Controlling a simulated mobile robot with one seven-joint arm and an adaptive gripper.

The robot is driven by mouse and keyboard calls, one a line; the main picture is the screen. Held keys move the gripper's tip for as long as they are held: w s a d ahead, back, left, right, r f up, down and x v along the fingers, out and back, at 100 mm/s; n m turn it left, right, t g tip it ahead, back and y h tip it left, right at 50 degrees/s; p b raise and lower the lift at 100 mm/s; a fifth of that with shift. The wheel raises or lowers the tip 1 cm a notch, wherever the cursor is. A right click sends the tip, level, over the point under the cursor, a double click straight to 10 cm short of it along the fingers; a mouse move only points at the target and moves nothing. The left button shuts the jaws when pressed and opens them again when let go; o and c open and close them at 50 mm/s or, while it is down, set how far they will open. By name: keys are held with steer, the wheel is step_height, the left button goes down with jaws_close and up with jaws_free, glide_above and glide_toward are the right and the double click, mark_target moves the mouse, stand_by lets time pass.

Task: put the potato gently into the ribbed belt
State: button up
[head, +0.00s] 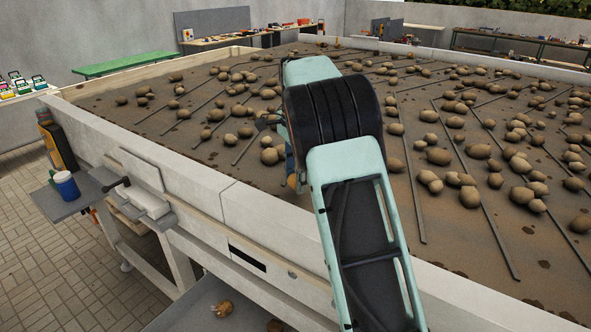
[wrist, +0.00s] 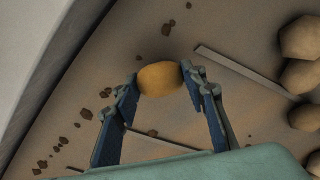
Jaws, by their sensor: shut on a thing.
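My gripper (wrist: 162,88) is shut on a yellow-brown potato (wrist: 160,79), held between the tips of its two blue-padded fingers in the wrist view. In the head view my arm hides most of the gripper; a sliver of the potato (head: 292,181) shows at its left edge. The gripper is over the near edge zone of the ribbed belt (head: 455,245), a broad brown surface with thin dark bars. The belt also shows beneath the potato in the wrist view (wrist: 225,22). I cannot tell whether the potato touches the belt.
Many potatoes (head: 438,156) lie across the belt, several close by at the right in the wrist view (wrist: 300,76). A pale wall (head: 180,160) borders the belt. Dark soil clods lie left of the gripper. A small shelf with a blue jar (head: 66,185) stands outside.

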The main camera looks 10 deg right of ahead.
steer(key=shift+f, duration=0.25)
steer(key=shift+f, duration=0.35)
stand_by(0.3)
steer(key=o, duration=1.2)
step_height(320, 180, up, 12)
